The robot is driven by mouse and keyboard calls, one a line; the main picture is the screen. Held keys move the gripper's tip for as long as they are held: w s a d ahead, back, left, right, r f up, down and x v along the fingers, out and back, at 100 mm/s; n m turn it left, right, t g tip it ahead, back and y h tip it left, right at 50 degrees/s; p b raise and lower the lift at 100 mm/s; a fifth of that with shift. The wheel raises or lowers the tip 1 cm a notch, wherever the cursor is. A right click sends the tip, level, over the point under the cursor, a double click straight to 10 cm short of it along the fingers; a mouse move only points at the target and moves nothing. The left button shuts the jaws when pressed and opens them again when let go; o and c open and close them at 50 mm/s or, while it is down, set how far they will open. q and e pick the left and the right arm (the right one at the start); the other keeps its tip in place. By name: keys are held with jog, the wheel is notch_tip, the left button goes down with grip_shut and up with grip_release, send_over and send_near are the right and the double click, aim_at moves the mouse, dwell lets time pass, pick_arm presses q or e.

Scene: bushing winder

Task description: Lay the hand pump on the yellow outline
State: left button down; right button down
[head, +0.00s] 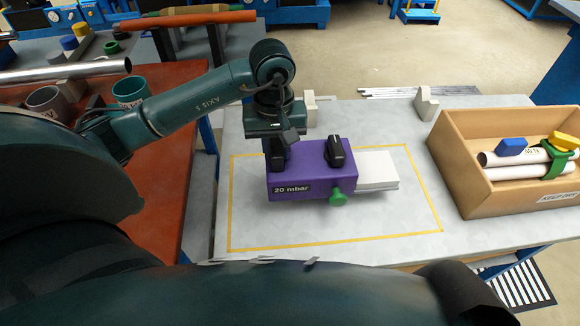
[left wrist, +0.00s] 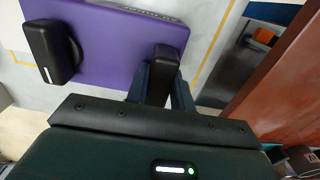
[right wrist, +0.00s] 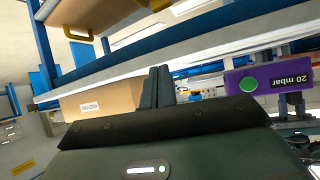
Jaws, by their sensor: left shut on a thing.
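The hand pump is a purple box (head: 305,178) with a "20 mbar" label, two black knobs on top and a green knob on its front. My left gripper (head: 277,150) is shut on its left black knob; this grip also shows in the left wrist view (left wrist: 163,85). The yellow outline (head: 335,239) is a thin rectangle on the grey table, and the pump is over its left and middle part. In the right wrist view the pump (right wrist: 285,76) appears inverted and seems slightly above the tabletop. My right gripper (right wrist: 160,86) looks shut and empty.
A white block (head: 377,170) lies beside the pump's right end, within the outline. A cardboard box (head: 470,205) with tubes stands to the right. A small pale bracket (head: 426,103) and thin rods are at the back. An orange-red bench (head: 165,190) is on the left.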

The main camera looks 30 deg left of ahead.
pick_arm(q)
notch_tip(320, 180, down, 2)
jog(key=shift+d+f, duration=0.1)
notch_tip(320, 180, down, 3)
jog(key=shift+r, duration=0.1)
pick_arm(e)
jog(key=shift+d+f, duration=0.2)
jog(key=shift+d, duration=0.1)
pick_arm(q)
jog(key=shift+f, duration=0.2)
jog(key=c, duration=1.2)
grip_release()
pick_arm(e)
jog(key=shift+w+a+r, duration=0.1)
jog(key=shift+w+r, duration=0.05)
